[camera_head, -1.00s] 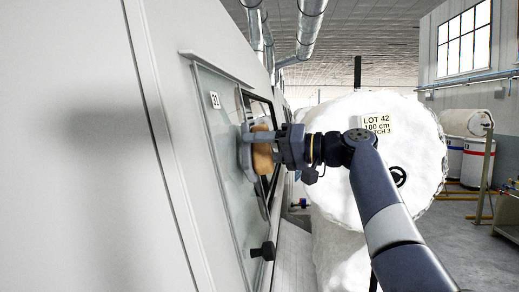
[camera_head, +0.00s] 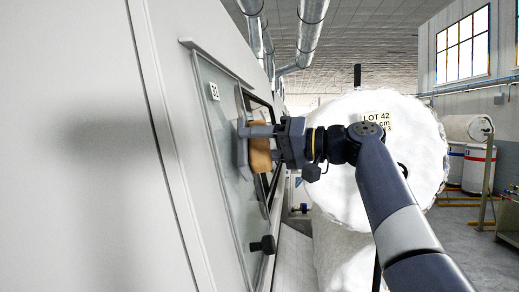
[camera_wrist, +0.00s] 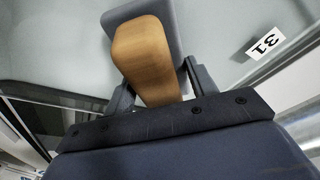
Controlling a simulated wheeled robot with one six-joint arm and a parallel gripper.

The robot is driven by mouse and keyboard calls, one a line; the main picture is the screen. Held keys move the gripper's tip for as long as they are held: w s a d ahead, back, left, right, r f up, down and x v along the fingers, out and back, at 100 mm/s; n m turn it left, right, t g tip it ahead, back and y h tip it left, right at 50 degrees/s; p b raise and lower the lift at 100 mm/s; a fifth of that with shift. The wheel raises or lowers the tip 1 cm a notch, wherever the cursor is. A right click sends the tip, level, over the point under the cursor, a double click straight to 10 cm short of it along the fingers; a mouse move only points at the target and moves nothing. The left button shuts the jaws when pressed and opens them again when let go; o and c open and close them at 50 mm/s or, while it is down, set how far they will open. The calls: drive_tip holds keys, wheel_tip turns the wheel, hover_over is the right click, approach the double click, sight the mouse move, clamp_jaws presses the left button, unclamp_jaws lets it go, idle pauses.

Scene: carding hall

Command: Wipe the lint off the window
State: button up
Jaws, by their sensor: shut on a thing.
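The window (camera_head: 222,125) is a glass pane set in the pale machine wall at the left of the head view, with a small label reading 31 near its top. My gripper (camera_head: 262,143) is shut on the wooden block handle of a wiper (camera_head: 259,152) with a grey pad. The pad faces the glass and looks to be against it or very close; I cannot tell which. In the wrist view the wooden handle (camera_wrist: 146,55) sits between the fingers, with the grey pad (camera_wrist: 138,14) beyond it. I cannot make out lint on the glass.
A dark knob (camera_head: 263,245) sticks out at the window's lower edge. A large white roll (camera_head: 330,125) labelled LOT 42 stands behind my arm. White drums (camera_head: 477,168) and a rack are at the far right.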

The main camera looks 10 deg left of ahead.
sight(229, 149)
drive_tip(key=shift+s+d+b, duration=0.2)
drive_tip(key=shift+s+b, duration=2.1)
drive_tip(key=shift+s, duration=2.4)
drive_tip(key=shift+w+d+r+p, duration=0.1)
drive_tip(key=shift+d+r+p, duration=0.2)
drive_tip(key=shift+d, duration=0.65)
drive_tip(key=shift+w+d+r+p, duration=0.15)
drive_tip(key=shift+d+p, duration=0.1)
drive_tip(key=shift+d, duration=0.75)
drive_tip(key=shift+s+d+r+p, duration=0.1)
drive_tip(key=shift+d+r+p, duration=0.2)
drive_tip(key=shift+d, duration=0.65)
drive_tip(key=d, duration=0.2)
drive_tip(key=d+p, duration=0.1)
drive_tip(key=shift+w+r, duration=0.15)
drive_tip(key=shift+r, duration=0.1)
drive_tip(key=shift+f, duration=0.1)
